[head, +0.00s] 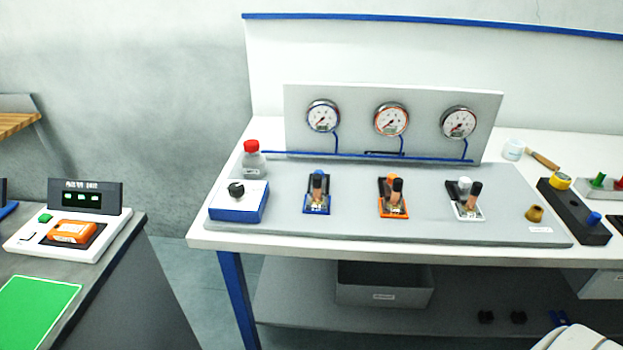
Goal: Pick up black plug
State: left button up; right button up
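No thing in view can be named for certain as the black plug. A small black knob-like piece (236,189) sits on top of a blue and white box (237,205) at the left end of the grey board. Two small black pieces (485,317) (518,317) lie on the lower shelf under the bench. Neither of my grippers is in view. A white rounded part at the bottom right edge may be my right arm.
The white bench carries a grey board (360,228) with three levered units, a gauge panel (350,140) and a red-capped bottle (252,158). A dark block (580,222) with coloured plugs stands at right. A grey bin (384,290) is on the shelf. Floor shows between the tables.

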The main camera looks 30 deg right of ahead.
aim_at(476, 188)
jog(key=z, duration=1.95)
jog(key=i+j+z, duration=0.15)
jog(key=j+z, duration=0.15)
jog(key=i+j+z, duration=0.1)
jog(key=j+z, duration=0.2)
jog(key=i+j+z, duration=0.1)
jog(key=j+z, duration=0.2)
jog(key=j, duration=0.2)
